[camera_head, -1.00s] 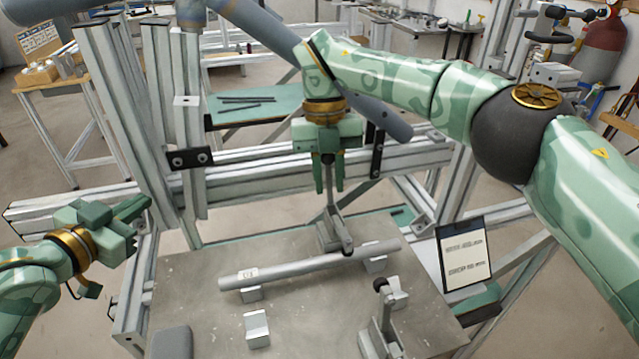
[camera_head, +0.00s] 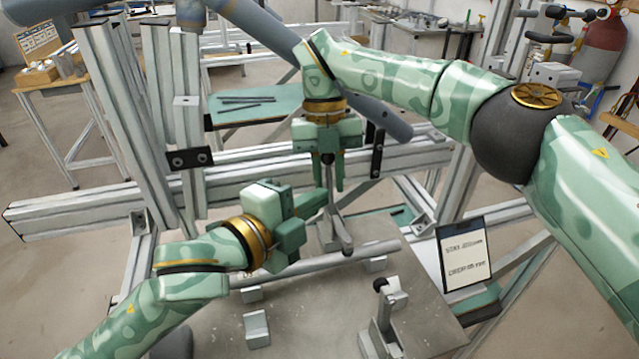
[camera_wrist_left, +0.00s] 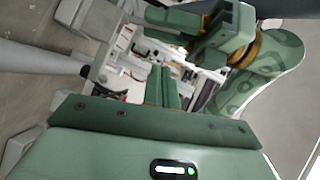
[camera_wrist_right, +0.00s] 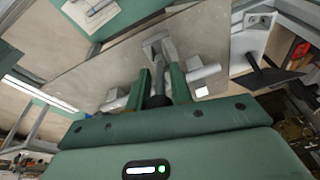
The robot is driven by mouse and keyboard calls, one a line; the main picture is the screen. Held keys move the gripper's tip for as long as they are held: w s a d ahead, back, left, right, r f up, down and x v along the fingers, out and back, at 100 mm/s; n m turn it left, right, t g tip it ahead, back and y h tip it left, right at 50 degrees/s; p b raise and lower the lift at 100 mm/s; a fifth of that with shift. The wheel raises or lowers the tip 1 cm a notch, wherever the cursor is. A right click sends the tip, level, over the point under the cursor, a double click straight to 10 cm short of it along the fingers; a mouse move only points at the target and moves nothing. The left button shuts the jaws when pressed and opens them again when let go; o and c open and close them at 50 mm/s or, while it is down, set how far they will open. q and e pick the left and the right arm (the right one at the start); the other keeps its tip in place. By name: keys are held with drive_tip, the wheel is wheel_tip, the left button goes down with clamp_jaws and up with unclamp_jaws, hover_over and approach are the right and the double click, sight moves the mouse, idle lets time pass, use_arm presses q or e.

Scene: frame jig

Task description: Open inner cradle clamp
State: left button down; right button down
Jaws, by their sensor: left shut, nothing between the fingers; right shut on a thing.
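My right gripper (camera_head: 332,186) points down and is shut on the dark handle (camera_wrist_right: 158,88) of this clamp. My left gripper (camera_head: 318,200) is shut and empty, held above the tube just left of the clamp and close to the right fingers. Its closed fingers (camera_wrist_left: 163,88) show in the left wrist view, with the right gripper nearby. My left arm hides the tube's left end.
A second clamp (camera_head: 380,325) stands at the front right of the plate (camera_head: 310,325). Cradle blocks (camera_head: 257,328) sit at the front left and under the tube. A sign (camera_head: 464,256) stands at the right edge. Aluminium rails (camera_head: 240,170) run behind.

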drive_tip(key=shift+r, duration=0.1)
use_arm(q)
drive_tip(key=w, duration=0.1)
drive_tip(key=w+d+f, duration=0.1)
drive_tip(key=w, duration=0.3)
drive_tip(key=shift+w+d+f, duration=0.15)
drive_tip(key=shift+w+d, duration=0.05)
drive_tip(key=shift+d, duration=0.05)
